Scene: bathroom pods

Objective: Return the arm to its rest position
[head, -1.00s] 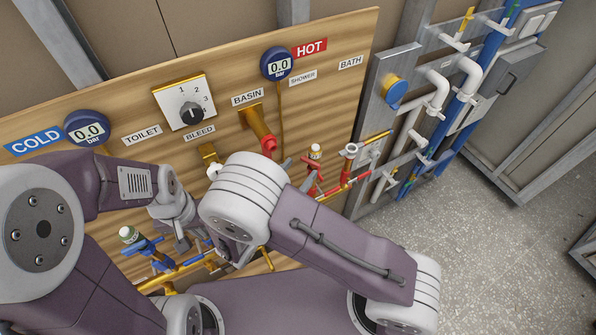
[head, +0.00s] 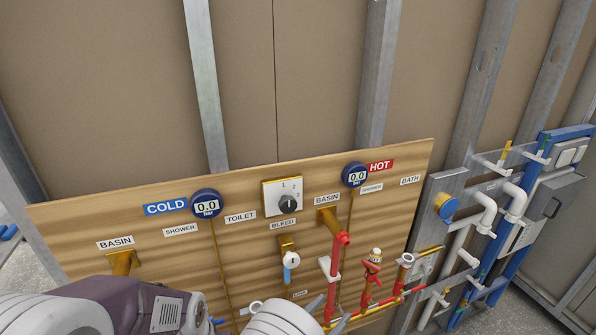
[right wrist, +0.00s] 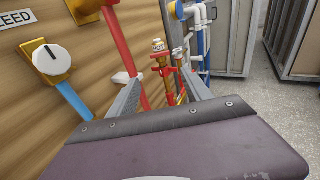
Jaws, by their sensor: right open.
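My right gripper (right wrist: 162,92) is open in the right wrist view, with a grey finger on each side. It faces the wooden panel (head: 90,215), and nothing shows gripped between the fingers. Red pipework (right wrist: 120,45) and a red valve with a HOT tag (right wrist: 160,57) show beyond the fingers. In the head view the right gripper's grey fingers (head: 327,312) show at the bottom edge, in front of the red pipes.
A metal frame with white and blue pipes (head: 487,215) stands at the right. Open floor (right wrist: 248,85) shows at the right.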

